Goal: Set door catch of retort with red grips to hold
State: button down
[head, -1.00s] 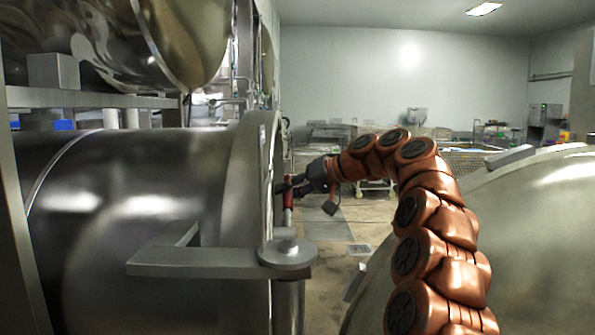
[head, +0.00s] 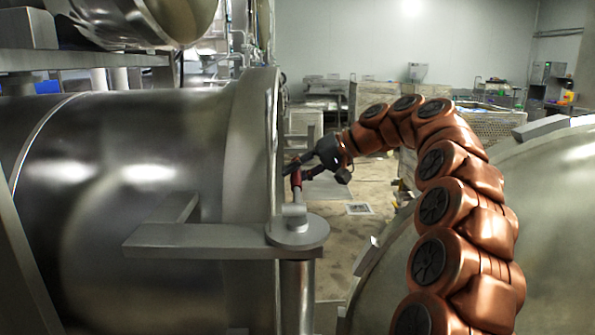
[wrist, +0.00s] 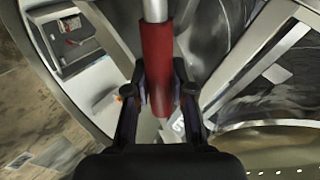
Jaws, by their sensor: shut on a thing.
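A red grip (head: 296,178) on a metal bar shows in the head view at the front of the large steel retort (head: 150,190) on the left. In the wrist view the red grip (wrist: 157,65) hangs from a bright metal rod. My gripper (wrist: 160,95) is shut on the red grip, with one dark finger on each side of it. In the head view my gripper (head: 305,172) is small and partly blends with the grip. I cannot single out the door catch.
A steel hinge bracket (head: 200,240) and post (head: 297,285) stand in front of the retort. A rounded steel surface (head: 510,220) lies to the right of my arm. Bare floor (head: 350,190) shows between them. Tables and racks stand at the back.

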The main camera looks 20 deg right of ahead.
jog(key=c, duration=1)
grip_release()
jog(key=shift+o, duration=0.2)
jog(key=shift+d, duration=0.1)
jog(key=v, duration=0.7)
jog(key=shift+s+d, duration=0.1)
